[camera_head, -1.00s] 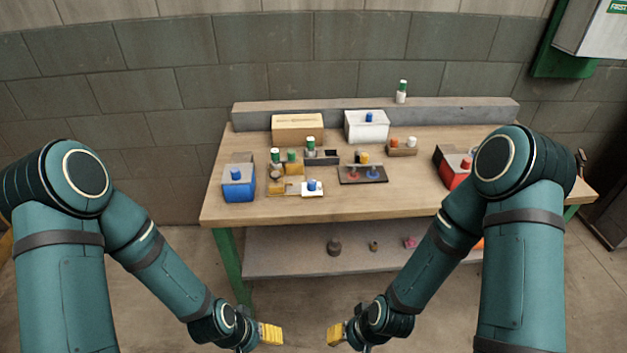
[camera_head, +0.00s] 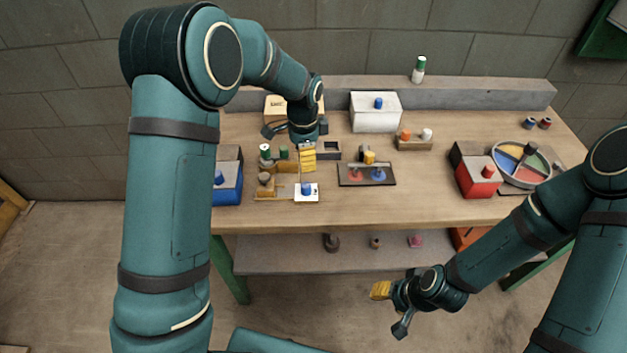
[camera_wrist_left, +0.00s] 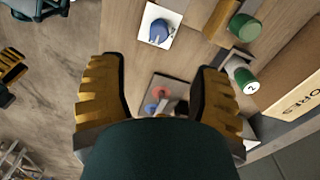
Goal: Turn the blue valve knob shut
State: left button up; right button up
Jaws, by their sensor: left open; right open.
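A blue knob (camera_head: 306,188) sits on a small white square plate (camera_head: 313,197) on the table, towards its front edge. It looks like the valve knob, though other blue knobs are in view. In the left wrist view the knob (camera_wrist_left: 159,33) shows near the top, beyond the fingers and apart from them. My left gripper (camera_head: 308,158) is above the table, just behind the knob, pointing down. Its yellow fingers (camera_wrist_left: 160,95) are open with nothing held between them. My right gripper (camera_head: 381,290) is open and empty, in front of the table and low.
A dark tray (camera_head: 348,183) with red and blue pieces lies right of the plate. A blue box (camera_head: 228,190) is left, a white box (camera_head: 376,119) behind, and a red box (camera_head: 477,180) right. Green-capped cylinders (camera_wrist_left: 246,80) stand near my left gripper. The front table strip is clear.

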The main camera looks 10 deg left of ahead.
aim_at(305, 185)
pick_arm(q)
notch_tip(305, 185, down, 13)
jog(key=shift+b, duration=1.2)
jog(key=shift+s, duration=0.1)
grip_shut()
